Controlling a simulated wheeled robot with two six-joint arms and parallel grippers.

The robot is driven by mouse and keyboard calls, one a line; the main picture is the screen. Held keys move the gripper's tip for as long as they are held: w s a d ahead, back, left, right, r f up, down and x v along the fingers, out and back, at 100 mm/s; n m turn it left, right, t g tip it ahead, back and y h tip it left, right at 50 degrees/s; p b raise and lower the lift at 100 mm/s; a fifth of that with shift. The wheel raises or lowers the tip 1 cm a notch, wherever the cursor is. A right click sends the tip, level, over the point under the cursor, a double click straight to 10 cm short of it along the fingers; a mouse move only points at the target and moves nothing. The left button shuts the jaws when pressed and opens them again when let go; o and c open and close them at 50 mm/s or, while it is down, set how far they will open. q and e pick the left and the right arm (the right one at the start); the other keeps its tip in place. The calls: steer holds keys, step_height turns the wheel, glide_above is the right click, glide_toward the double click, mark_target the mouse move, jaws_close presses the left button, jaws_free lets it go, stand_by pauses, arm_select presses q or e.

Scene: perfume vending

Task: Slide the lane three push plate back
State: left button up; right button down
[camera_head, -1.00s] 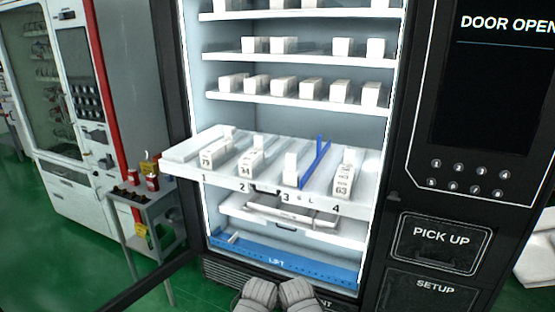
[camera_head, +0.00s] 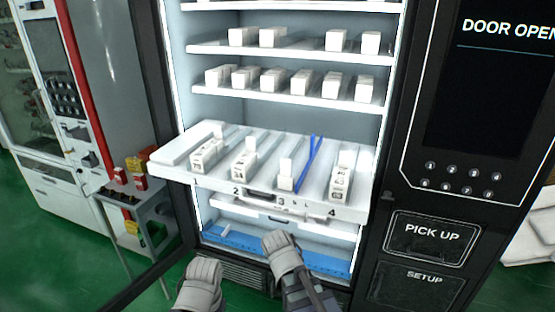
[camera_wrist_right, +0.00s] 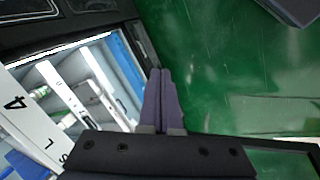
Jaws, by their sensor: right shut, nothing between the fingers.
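The pulled-out white shelf tray (camera_head: 262,199) carries numbered lanes; 2, 3 and 4 can be read on its front edge. In lane three a plain white upright block, apparently the push plate (camera_head: 286,174), stands toward the front. A blue strip (camera_head: 310,163) stands just right of it. My right gripper (camera_wrist_right: 160,75) has purple fingers pressed together with nothing between them. It hangs below and in front of the tray, apart from the plate. In the head view its fingertips cannot be made out clearly. My left arm shows at the bottom, but its fingers are out of frame.
Marked white boxes (camera_head: 208,153) stand in other lanes. Loaded shelves (camera_head: 285,95) are above, and a blue lift platform (camera_head: 325,263) is below. The open door frame is at left, near a small cart (camera_head: 130,205). The control panel (camera_head: 470,130) is at right.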

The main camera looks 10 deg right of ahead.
steer(key=w+d+r+n+t+h, duration=0.3)
steer(key=w+r+n, duration=0.2)
steer(key=n+t+h, duration=0.4)
steer(key=n+t, duration=0.6)
steer(key=n, duration=0.9)
glide_toward(285, 163)
steer(key=x, duration=0.6)
steer(key=shift+w+d+r, duration=0.2)
steer(key=shift+w+d, duration=0.05)
steer(key=shift+w, duration=0.05)
steer(key=x, duration=1)
steer(key=shift+w+f, duration=0.15)
steer(key=shift+f, duration=0.1)
steer(key=shift+d, duration=0.1)
